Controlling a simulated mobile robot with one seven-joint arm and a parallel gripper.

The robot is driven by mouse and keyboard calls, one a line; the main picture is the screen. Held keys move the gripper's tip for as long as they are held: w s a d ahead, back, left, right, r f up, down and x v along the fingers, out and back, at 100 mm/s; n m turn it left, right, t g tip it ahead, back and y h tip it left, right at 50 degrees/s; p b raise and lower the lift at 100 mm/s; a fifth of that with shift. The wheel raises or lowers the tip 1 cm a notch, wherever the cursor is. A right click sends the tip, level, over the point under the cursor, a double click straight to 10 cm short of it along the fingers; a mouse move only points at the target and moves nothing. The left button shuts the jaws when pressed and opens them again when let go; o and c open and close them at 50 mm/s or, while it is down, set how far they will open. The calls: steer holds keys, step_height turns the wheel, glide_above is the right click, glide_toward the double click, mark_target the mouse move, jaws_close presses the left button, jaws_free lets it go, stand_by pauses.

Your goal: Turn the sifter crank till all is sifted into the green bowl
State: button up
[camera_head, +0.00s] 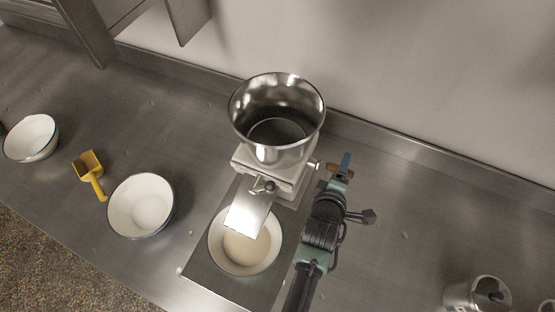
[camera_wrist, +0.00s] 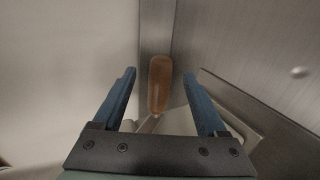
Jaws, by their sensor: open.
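The sifter (camera_head: 278,125) has a round steel hopper on a pale body, with a sloping chute (camera_head: 249,214) at the front. The hopper's inside looks dark grey; I cannot tell whether flour is left in it. A white bowl (camera_head: 219,262) with a pale powder inside stands under the chute; its rim colour is unclear. My gripper (camera_head: 340,166) is at the sifter's right side. In the wrist view, the brown crank handle (camera_wrist: 159,84) shows between and just beyond the open blue fingers (camera_wrist: 162,90), apparently touching neither.
An empty-looking white bowl (camera_head: 140,205), a yellow scoop (camera_head: 92,173) and a blue-rimmed bowl (camera_head: 30,138) stand to the left. A metal container (camera_head: 478,294) is at lower right. The wall ledge (camera_head: 420,150) runs behind. The counter right of my arm is mostly clear.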

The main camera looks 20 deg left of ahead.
steer(key=p+v, duration=0.5)
steer(key=v, duration=0.3)
stand_by(0.7)
steer(key=w+a+r+m+t+b, duration=0.1)
steer(key=w+r+m+t+b, duration=0.35)
steer(key=r, duration=0.95)
steer(key=w+a+r+m+t+b, duration=0.15)
steer(key=w+r+m, duration=0.45)
steer(key=r, duration=0.7)
steer(key=s+d+r+m+t+b, duration=0.1)
steer(key=s+r+m+t+b, duration=0.15)
steer(key=r, duration=0.65)
steer(key=s+d+r+m+t+b, duration=0.2)
steer(key=s+r+t+b, duration=0.1)
steer(key=r, duration=0.6)
steer(key=s+r+m+t+b, duration=0.2)
steer(key=s+r+m+t, duration=0.1)
steer(key=s+r, duration=0.7)
steer(key=shift+s+r+t, duration=0.2)
steer(key=shift+t, duration=0.15)
